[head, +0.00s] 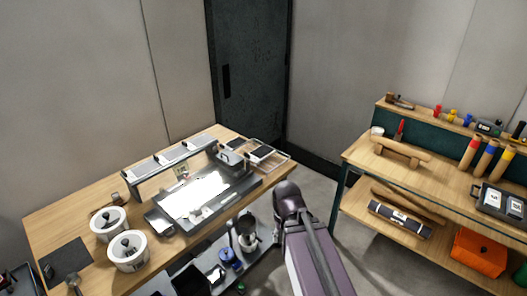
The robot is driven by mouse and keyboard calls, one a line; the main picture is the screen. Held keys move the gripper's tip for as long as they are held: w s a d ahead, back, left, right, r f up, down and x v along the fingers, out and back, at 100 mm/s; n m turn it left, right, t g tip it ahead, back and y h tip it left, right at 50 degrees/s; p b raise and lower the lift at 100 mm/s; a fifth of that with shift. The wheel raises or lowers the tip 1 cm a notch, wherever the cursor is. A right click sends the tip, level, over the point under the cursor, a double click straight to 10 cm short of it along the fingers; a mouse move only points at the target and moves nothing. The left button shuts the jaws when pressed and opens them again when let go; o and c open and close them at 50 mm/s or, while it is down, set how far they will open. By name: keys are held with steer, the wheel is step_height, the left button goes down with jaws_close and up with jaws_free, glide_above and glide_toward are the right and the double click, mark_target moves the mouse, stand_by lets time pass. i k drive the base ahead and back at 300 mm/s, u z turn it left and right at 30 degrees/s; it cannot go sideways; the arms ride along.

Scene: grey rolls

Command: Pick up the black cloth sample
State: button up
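A flat dark square (66,259) lies on the left end of the wooden table (60,215). It looks like cloth, but I cannot tell for sure. Another small black flat piece (262,152) lies in a clear tray (279,161) at the table's far right corner. I cannot tell which of the two is the black cloth sample. My arm reaches up from the bottom of the head view, right of the table. My gripper is not visible, and neither dark piece is touched by my arm.
Two white lidded pots (128,252) stand near the dark square. A lit panel device (197,196) fills the table's middle. A lower shelf (265,247) holds pots and jars. A second wooden bench (365,150) with tools stands right. Floor (320,185) shows between them.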

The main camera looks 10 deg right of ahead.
mark_target(259, 154)
steer(key=i, duration=0.85)
steer(key=u, duration=0.05)
